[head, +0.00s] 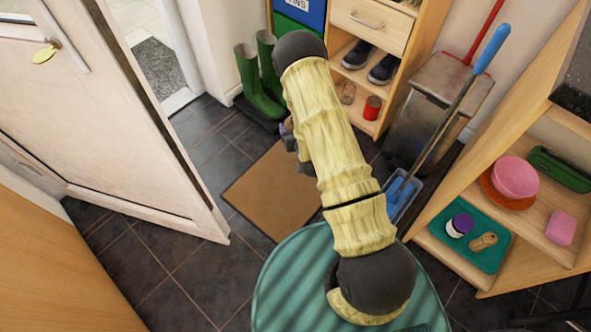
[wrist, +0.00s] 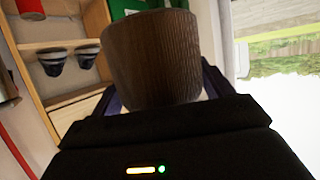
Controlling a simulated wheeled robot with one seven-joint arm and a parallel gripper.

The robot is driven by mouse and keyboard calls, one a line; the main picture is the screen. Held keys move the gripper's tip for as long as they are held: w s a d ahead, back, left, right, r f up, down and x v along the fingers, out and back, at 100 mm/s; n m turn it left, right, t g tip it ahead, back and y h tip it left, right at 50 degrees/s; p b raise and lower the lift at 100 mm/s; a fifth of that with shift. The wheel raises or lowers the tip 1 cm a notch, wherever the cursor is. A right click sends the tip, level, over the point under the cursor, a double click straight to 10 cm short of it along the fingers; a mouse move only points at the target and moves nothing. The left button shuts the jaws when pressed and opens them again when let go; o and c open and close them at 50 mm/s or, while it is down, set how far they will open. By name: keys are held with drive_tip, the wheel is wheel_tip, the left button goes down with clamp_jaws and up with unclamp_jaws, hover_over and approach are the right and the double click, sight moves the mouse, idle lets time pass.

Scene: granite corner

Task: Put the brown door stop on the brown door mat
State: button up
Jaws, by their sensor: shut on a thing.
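The brown door mat (head: 254,196) lies flat on the dark tiled floor in the head view, its right side covered by my arm. My gripper (head: 288,134) is beyond the mat's far edge in that view, partly hidden behind my arm; its height above the floor is hard to tell. In the wrist view my gripper (wrist: 158,98) is shut on the brown door stop (wrist: 152,55), a dark, ribbed, rounded block between the fingers. The door stop cannot be made out in the head view.
An open white door (head: 100,110) stands left of the mat. Green boots (head: 262,80) and a shelf unit (head: 370,20) with shoes are behind it. A metal bin (head: 438,95), a blue dustpan (head: 402,195) and a wooden shelf (head: 520,235) are on the right.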

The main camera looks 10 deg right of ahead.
drive_tip(key=shift+w+d+r, duration=0.1)
drive_tip(key=shift+w, duration=0.05)
drive_tip(key=shift+s+d, duration=0.2)
drive_tip(key=shift+s, duration=0.15)
drive_tip(key=shift+w+f, duration=0.1)
drive_tip(key=shift+f, duration=0.35)
drive_tip(key=w+d+f+n+y+b, duration=0.1)
drive_tip(key=w+f+b, duration=0.1)
drive_tip(key=f, duration=0.7)
drive_tip(key=w+d+f+n+y+b, duration=0.1)
drive_tip(key=w+d+f+b, duration=0.1)
drive_tip(key=f+b, duration=0.3)
drive_tip(key=w+d+f+y+b, duration=0.1)
drive_tip(key=w+f+b, duration=0.2)
drive_tip(key=f, duration=1)
drive_tip(key=shift+d+n+b, duration=0.15)
drive_tip(key=shift+n+b, duration=0.25)
drive_tip(key=shift+b, duration=0.05)
drive_tip(key=shift+f, duration=0.1)
drive_tip(key=shift+f+b, duration=1.85)
drive_tip(key=shift+f, duration=1.25)
